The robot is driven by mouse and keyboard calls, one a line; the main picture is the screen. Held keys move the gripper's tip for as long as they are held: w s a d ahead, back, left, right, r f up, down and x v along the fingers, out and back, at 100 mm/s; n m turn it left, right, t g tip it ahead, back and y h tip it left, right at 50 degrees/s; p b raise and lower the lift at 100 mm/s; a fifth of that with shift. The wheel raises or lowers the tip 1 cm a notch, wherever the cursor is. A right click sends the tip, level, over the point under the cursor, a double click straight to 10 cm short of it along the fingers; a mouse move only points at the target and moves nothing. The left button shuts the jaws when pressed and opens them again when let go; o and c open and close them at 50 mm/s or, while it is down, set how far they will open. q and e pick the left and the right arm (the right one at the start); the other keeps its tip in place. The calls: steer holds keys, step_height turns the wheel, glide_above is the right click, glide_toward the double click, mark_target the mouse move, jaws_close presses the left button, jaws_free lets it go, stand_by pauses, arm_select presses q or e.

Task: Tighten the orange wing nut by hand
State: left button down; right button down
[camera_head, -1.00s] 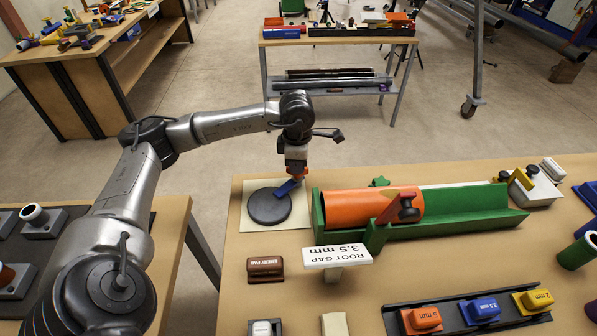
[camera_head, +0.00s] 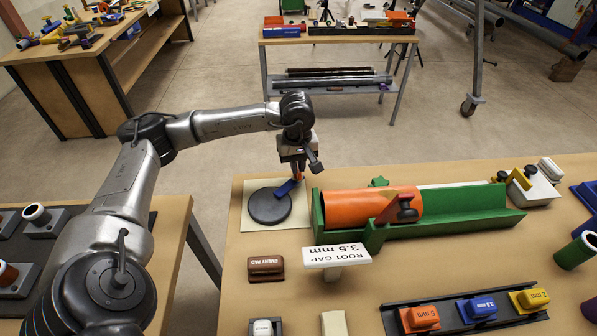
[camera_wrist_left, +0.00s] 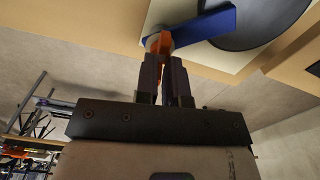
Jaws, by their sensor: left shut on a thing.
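The orange wing nut (camera_head: 298,177) is at the end of a blue bar (camera_head: 285,189), which reaches over a dark round disc (camera_head: 269,207) on a cream plate. My left gripper (camera_head: 298,172) points down from above and is shut on the wing nut. In the left wrist view, the two fingers (camera_wrist_left: 165,70) sit on either side of the orange wing nut (camera_wrist_left: 159,42), with the blue bar (camera_wrist_left: 208,24) beyond it. The thread under the nut is hidden. My right gripper is not in view.
Just right of the gripper, a green trough (camera_head: 470,210) holds an orange pipe (camera_head: 350,205) under a red clamp. A "ROOT GAP 3.5 mm" sign (camera_head: 337,255) and a brown emery pad block (camera_head: 266,267) stand nearer. A dark rack (camera_head: 450,325) of coloured blocks is at front right.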

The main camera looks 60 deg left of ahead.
arm_select(q)
steer(key=shift+m, duration=0.7)
steer(key=c, duration=1.4)
jaws_free()
steer(key=shift+r, duration=0.1)
step_height(320, 180, up, 6)
steer(key=p, duration=0.4)
steer(key=shift+p, duration=0.4)
steer(key=shift+r, duration=0.15)
step_height(320, 180, up, 13)
steer(key=p, duration=0.2)
steer(key=shift+r+p, duration=0.2)
steer(key=shift+p, duration=0.2)
